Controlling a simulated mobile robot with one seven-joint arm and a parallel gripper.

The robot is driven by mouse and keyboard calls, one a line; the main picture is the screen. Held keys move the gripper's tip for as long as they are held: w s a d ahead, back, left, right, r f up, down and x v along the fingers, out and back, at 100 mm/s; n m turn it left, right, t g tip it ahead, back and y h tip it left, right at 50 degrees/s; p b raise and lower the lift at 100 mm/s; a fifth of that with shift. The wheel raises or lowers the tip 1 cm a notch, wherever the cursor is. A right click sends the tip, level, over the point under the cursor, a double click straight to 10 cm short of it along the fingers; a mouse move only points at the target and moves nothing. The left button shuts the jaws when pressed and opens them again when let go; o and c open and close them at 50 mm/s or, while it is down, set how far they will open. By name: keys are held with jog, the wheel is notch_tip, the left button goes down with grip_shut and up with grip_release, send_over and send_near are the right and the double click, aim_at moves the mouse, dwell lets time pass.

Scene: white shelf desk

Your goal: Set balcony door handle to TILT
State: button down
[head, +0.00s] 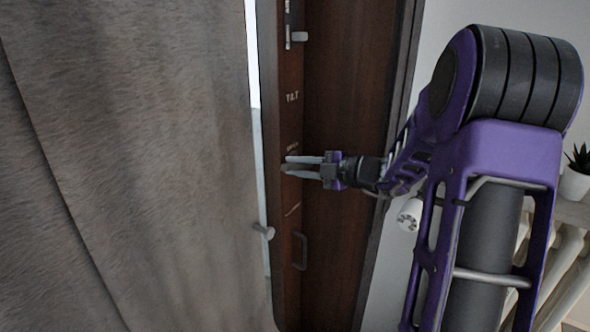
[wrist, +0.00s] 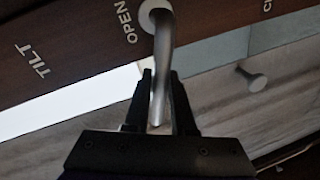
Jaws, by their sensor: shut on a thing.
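The balcony door handle (wrist: 162,50) is a grey metal lever in the wrist view. It runs from a round mount beside the word OPEN down between my fingers. The TILT lettering (wrist: 33,60) is farther left there, apart from the lever; lettering at the upper right is cut off. My gripper (wrist: 160,82) is shut on the lever. In the head view my gripper (head: 288,166) reaches the brown door frame from the right, below the TILT lettering (head: 292,97). The fingers largely hide the handle there.
A potted plant (head: 577,178) and radiator (head: 560,262) are at the right.

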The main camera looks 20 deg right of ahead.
jog(key=shift+w+d+r+m, duration=0.15)
jog(key=shift+r+m, duration=0.25)
jog(key=shift+m, duration=0.2)
jog(key=c, duration=0.8)
grip_release()
jog(key=shift+o, duration=0.2)
jog(key=shift+d, duration=0.1)
jog(key=v, duration=1.7)
jog(key=shift+d, duration=0.15)
